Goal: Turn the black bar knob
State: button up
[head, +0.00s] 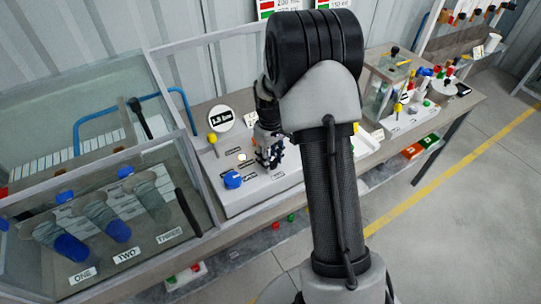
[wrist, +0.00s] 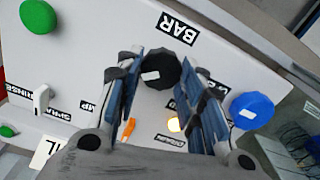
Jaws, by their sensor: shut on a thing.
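The black bar knob (wrist: 160,68) sits on the light grey panel below the BAR label (wrist: 179,27) in the wrist view. It is round and ridged, with a white mark on its face. My gripper (wrist: 166,92) has its blue-padded fingers on either side of the knob and is shut on it. In the head view my gripper (head: 269,152) points down at the panel (head: 232,202), and the knob is hidden behind it and the arm.
A blue knob (wrist: 251,110) sits close to the right finger. An orange lever (wrist: 128,130), a lit lamp (wrist: 174,124), a white switch (wrist: 41,98) and a green knob (wrist: 38,18) are on the panel. A clear-walled tank with three pumps (head: 117,231) stands left.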

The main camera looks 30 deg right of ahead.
jog(key=n+p, duration=0.1)
jog(key=n, duration=0.4)
jog(key=shift+a+n, duration=0.1)
jog(key=shift+n, duration=0.2)
jog(key=shift+s+n, duration=0.1)
jog(key=shift+n, duration=2.1)
jog(key=shift+p, duration=0.3)
jog(key=o, duration=1.1)
jog(key=shift+c, duration=0.2)
notch_tip(320, 180, up, 12)
